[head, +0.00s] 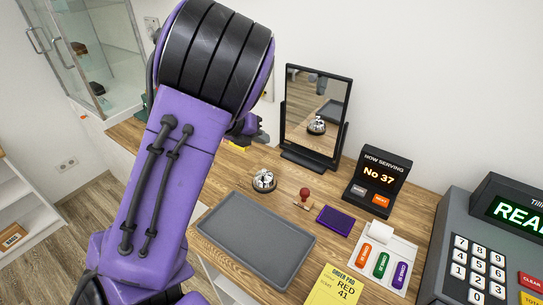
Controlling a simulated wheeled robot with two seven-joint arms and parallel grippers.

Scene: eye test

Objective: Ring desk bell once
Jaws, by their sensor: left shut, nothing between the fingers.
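The desk bell (264,181), a silver dome on a dark base, stands upright on the wooden counter behind the grey tray. My left arm, purple with black bands, fills the left middle of the head view. My left gripper (254,133) shows only in part behind the arm, left of the mirror. It is shut and empty, apart from the bell and above it in the picture. The bell also shows as a reflection in the mirror. My right gripper is not in view.
A black-framed mirror (316,93) stands behind the bell. A grey tray (243,265), red-handled stamp (304,197), purple ink pad (335,221), "No 37" sign (379,180), marker holder (377,269), yellow order pad (338,288) and cash register (455,225) crowd the counter.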

